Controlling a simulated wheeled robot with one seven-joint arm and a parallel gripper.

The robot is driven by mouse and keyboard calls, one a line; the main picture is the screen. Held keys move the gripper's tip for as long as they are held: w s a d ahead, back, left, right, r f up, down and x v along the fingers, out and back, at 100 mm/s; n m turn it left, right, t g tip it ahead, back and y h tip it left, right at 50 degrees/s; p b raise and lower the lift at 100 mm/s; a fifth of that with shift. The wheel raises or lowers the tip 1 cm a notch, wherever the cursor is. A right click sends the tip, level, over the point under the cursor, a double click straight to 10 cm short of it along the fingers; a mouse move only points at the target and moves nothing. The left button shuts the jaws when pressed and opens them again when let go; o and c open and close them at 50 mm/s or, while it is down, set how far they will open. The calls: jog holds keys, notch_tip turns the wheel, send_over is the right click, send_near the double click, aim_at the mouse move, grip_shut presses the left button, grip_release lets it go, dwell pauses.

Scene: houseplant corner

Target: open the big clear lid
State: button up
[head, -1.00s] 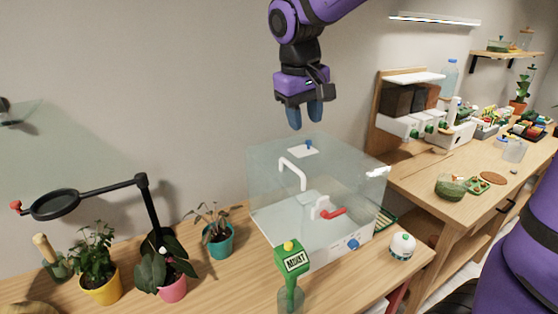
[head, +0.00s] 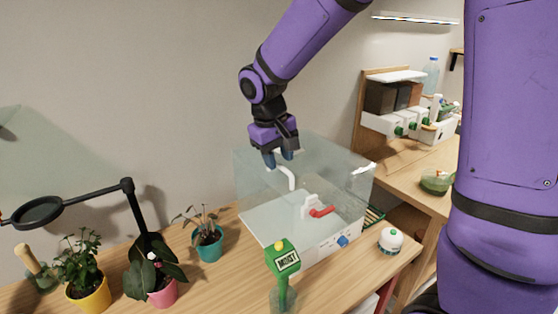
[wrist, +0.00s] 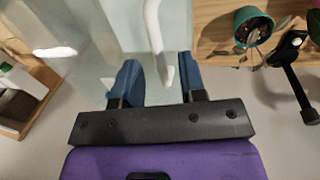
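The big clear lid (head: 330,158) is the top of a clear box on the wooden table and looks closed. Its white bar handle (head: 291,178) shows in the head view, partly behind my fingers. My gripper (head: 282,160) is just above the lid at the handle, its blue fingers pointing down. In the wrist view my gripper (wrist: 158,64) is open, and the white handle (wrist: 154,25) runs down into the gap between the fingers. I see no contact with either finger; the exact height over the handle is hard to tell.
Inside the box is a white fitting with a red lever (head: 321,211). Potted plants (head: 207,243) and a black magnifier arm (head: 130,215) stand left.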

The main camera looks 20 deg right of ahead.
jog(key=shift+d+f, duration=0.15)
jog(key=shift+f, duration=0.5)
grip_shut()
jog(key=shift+r, duration=0.1)
